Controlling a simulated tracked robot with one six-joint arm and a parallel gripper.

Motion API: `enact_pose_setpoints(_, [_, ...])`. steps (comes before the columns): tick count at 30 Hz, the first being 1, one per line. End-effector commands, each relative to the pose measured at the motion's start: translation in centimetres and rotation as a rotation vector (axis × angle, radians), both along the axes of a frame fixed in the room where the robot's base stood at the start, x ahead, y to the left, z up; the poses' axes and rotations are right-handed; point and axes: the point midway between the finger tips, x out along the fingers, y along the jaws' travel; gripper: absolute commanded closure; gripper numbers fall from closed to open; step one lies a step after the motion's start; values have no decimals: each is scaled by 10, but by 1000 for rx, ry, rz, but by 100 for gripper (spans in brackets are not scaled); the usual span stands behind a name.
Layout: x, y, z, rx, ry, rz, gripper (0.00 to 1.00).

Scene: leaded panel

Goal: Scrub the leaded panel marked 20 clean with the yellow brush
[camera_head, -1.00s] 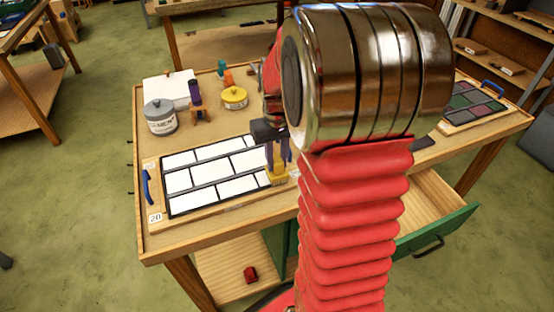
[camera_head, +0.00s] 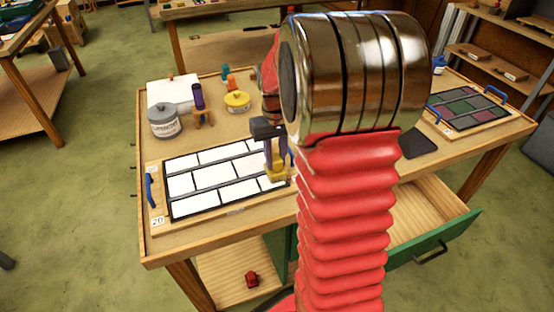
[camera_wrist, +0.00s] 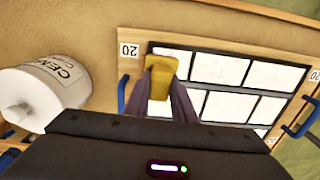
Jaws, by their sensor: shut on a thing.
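The leaded panel marked 20 (camera_head: 208,180) lies on a wooden board on the bench, with white panes between dark lead lines. It also fills the right of the wrist view (camera_wrist: 225,70). My gripper (camera_head: 276,165) is over the panel's right end, pointing down. It is shut on the yellow brush (camera_head: 277,173), which also shows between the fingers in the wrist view (camera_wrist: 160,75). The brush is at the panel's edge panes; whether its bristles touch the glass I cannot tell. The panes I can see look white; my arm hides part of the bench beyond.
A grey cement tub (camera_head: 163,120), a purple-handled tool on a small stand (camera_head: 200,105) and a yellow tin (camera_head: 237,101) stand behind the panel. A second, coloured panel (camera_head: 470,108) lies at the bench's right. A green-fronted drawer (camera_head: 435,245) stands open below.

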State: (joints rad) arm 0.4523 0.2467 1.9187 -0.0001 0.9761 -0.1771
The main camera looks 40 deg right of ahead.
Motion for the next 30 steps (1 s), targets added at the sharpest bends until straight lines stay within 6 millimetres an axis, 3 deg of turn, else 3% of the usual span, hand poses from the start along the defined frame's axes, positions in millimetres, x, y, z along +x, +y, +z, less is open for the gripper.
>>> enact_pose_setpoints(30, [29,-7,0,0,0,0,95])
